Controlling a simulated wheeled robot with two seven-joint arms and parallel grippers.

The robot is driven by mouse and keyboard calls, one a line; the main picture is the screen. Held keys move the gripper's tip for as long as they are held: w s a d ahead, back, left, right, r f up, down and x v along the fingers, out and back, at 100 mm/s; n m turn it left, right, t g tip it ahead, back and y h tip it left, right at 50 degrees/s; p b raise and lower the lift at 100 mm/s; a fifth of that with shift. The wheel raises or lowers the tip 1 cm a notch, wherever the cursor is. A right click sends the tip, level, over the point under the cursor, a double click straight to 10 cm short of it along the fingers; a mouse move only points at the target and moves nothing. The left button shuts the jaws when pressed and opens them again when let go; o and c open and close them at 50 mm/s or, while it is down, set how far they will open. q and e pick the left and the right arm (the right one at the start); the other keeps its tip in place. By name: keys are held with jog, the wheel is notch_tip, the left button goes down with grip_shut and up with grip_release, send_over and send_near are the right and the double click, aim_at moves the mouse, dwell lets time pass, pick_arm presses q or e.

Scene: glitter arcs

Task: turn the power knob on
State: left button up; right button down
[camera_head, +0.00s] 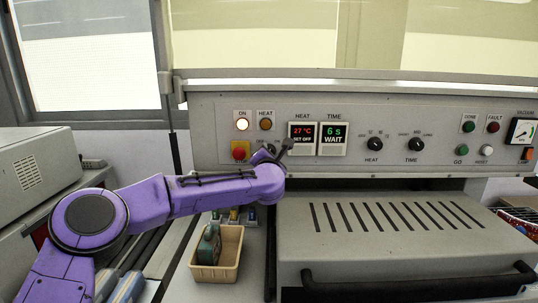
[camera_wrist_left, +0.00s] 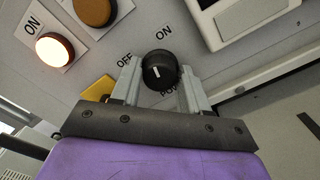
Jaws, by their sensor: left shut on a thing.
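The black power knob (camera_wrist_left: 158,66) sits on the grey panel between an OFF label on its left and an ON label at its upper right in the left wrist view. A short white mark shows on its face, roughly upright in that view. My left gripper (camera_wrist_left: 157,78) is shut on the knob, one pale finger on each side. In the head view my left gripper (camera_head: 284,147) is at the panel and mostly hides the knob. The ON lamp (camera_head: 242,124) is lit, and it also glows in the left wrist view (camera_wrist_left: 54,50). My right gripper is not in view.
A red button on yellow (camera_head: 240,150) is left of the gripper. The displays (camera_head: 318,138) read 27 °C SET OFF and 6 s WAIT. The HEAT lamp (camera_head: 265,124) looks unlit. A beige bin (camera_head: 228,262) stands below my arm, beside the slotted cover (camera_head: 400,255).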

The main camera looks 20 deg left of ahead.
pick_arm(q)
jog(key=shift+m, duration=1.3)
jog(key=shift+m+p, duration=0.3)
jog(key=o, duration=1.1)
jog(key=shift+c, duration=0.2)
jog(key=b+v, duration=0.4)
jog(key=v, duration=0.6)
jog(key=shift+s+b, duration=0.3)
jog(key=shift+b, duration=0.1)
